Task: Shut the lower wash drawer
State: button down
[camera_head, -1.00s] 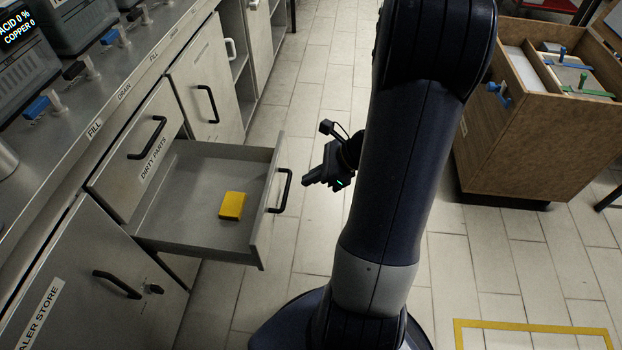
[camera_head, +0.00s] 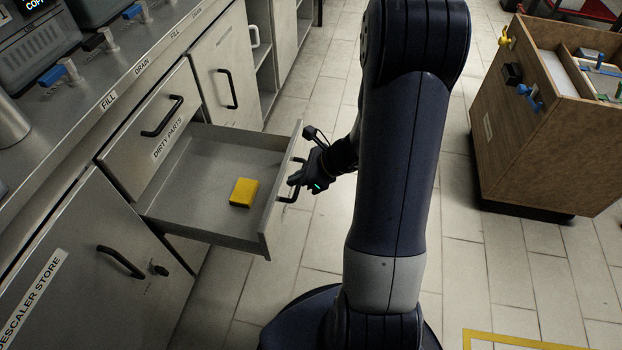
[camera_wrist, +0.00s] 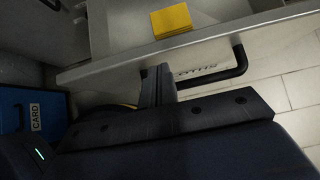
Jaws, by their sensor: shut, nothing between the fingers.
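The lower wash drawer (camera_head: 205,212) stands pulled out, below a shut drawer (camera_head: 150,125) labelled DIRTY PARTS. Its front panel bears a black bar handle (camera_head: 288,194), which also shows in the wrist view (camera_wrist: 225,72). My gripper (camera_head: 294,182) is shut and empty, at the outer side of the drawer front beside the handle. In the wrist view its fingers (camera_wrist: 158,75) reach the front panel at the handle's left part. I cannot tell whether they touch it.
A cabinet door labelled DESCALER STORE (camera_head: 75,265) is shut at the lower left. The counter (camera_head: 110,80) runs above the drawers. A wooden cart (camera_head: 530,120) stands at the right. The tiled floor (camera_head: 470,270) between is clear. A blue CARD container (camera_wrist: 30,110) shows in the wrist view.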

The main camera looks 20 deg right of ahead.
jog(key=shift+w+a, duration=0.25)
jog(key=shift+a, duration=0.1)
jog(key=shift+a, duration=0.1)
jog(key=w+a+p, duration=0.2)
jog(key=w+a, duration=0.6)
jog(key=a, duration=0.3)
jog(key=w+a+p, duration=0.2)
jog(key=w+a, duration=0.7)
jog(key=a, duration=0.3)
jog(key=shift+a, duration=0.2)
jog(key=shift+d, duration=0.15)
